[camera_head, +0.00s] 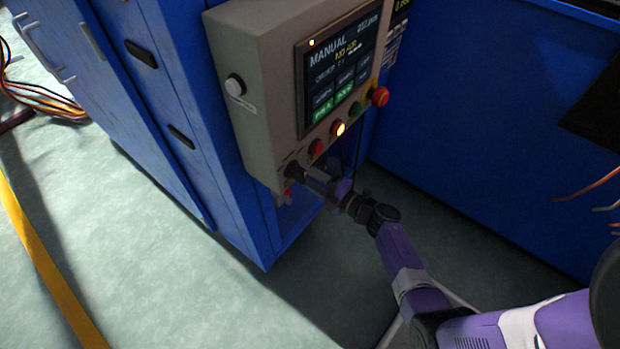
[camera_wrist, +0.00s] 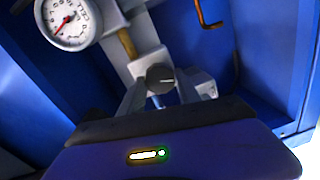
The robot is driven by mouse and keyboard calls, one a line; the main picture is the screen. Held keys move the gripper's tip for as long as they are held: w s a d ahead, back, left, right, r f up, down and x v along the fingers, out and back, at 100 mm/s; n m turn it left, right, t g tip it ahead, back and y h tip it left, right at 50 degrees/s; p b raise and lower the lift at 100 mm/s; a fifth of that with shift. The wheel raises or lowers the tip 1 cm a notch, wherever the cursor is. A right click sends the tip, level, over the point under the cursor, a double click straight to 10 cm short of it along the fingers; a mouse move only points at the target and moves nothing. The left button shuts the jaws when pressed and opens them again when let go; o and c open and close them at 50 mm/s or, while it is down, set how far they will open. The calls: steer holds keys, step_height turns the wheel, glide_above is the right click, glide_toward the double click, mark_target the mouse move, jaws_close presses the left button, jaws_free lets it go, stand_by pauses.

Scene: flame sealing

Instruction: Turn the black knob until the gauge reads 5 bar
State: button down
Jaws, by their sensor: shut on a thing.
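In the wrist view, the black knob (camera_wrist: 160,76) is in the middle, with a pale mark on its face pointing right. My gripper (camera_wrist: 158,92) is shut on the knob, with grey fingers at its sides. The round white gauge (camera_wrist: 68,20) is at the upper left, cut by the top edge. Its red needle points to the lower left; the number is too small to read surely. The gauge cannot be made out there.
The grey control box (camera_head: 252,100) carries a screen (camera_head: 340,70), several buttons and a red emergency stop (camera_head: 380,96). Blue cabinet walls (camera_head: 480,130) stand close around the arm. A copper-coloured pipe (camera_wrist: 207,20) bends at the top in the wrist view.

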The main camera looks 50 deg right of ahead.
steer(key=shift+a, duration=0.1)
stand_by(0.3)
steer(key=c, duration=0.9)
jaws_free()
steer(key=shift+o, duration=0.2)
steer(key=s+p, duration=0.2)
steer(key=s, duration=0.5)
steer(key=shift+s+d+r, duration=0.2)
steer(key=shift+s, duration=0.2)
